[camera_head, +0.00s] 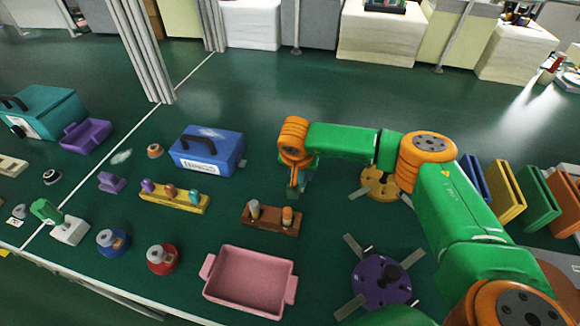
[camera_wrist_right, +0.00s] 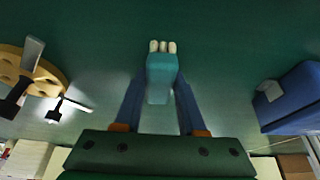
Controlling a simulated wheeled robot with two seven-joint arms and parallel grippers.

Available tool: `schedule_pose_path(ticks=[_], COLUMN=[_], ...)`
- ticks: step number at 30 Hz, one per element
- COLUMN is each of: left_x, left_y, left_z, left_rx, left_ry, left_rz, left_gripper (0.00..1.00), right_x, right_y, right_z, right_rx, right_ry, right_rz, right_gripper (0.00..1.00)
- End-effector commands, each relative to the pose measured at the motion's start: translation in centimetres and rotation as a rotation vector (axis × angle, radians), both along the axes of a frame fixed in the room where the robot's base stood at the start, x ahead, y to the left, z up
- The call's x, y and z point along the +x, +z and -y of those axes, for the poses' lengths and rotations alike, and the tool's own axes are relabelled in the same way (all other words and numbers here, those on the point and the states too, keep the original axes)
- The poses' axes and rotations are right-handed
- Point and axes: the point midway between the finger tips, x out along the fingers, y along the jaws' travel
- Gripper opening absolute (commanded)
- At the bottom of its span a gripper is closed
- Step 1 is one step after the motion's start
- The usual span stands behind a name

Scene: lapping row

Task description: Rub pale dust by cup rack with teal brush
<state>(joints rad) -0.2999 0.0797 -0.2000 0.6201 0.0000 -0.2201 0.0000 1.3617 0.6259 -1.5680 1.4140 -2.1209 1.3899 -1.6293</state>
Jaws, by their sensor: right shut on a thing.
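My right gripper (camera_head: 293,190) is at mid-table, right of the blue box, pointing down. In the right wrist view its fingers (camera_wrist_right: 158,98) are shut on the teal brush (camera_wrist_right: 160,76), whose pale bristle tufts (camera_wrist_right: 162,46) point away from the palm. In the head view the brush is mostly hidden by the gripper. A pale dust smudge (camera_head: 121,157) lies on the green table at the left, by the white line, well apart from the brush. A yellow rack (camera_head: 176,203) holds several small coloured pieces; I cannot tell whether it is the cup rack. My left gripper is not in view.
The blue box (camera_head: 207,155) stands between my right gripper and the smudge. A brown block with two pegs (camera_head: 270,220), a pink tray (camera_head: 250,282) and a purple disc (camera_head: 381,282) lie nearer.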

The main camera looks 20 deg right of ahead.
Motion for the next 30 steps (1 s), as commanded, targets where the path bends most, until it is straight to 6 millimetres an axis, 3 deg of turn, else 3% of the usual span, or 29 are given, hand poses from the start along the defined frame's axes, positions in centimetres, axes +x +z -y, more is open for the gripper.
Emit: schedule_pose_path(ticks=[3, 14, 27, 30], left_x=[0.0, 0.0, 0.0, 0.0], left_y=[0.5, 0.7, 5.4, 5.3], left_z=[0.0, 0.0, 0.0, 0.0], left_rx=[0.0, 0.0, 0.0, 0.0], left_ry=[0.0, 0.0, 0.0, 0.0], left_rz=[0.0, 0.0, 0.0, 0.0], left_gripper=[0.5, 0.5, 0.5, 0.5], right_x=[-0.6, -0.7, -0.7, -0.7], right_y=[0.1, 0.3, 6.2, 6.3], right_z=[0.8, 0.9, 0.9, 0.9], right_rx=[-0.001, 0.0, 0.0, 0.0], right_ry=[-0.002, 0.001, -0.001, 0.0], right_rz=[-0.002, 0.0, 0.002, 0.001], right_gripper=[0.0, 0.0, 0.0, 0.0])
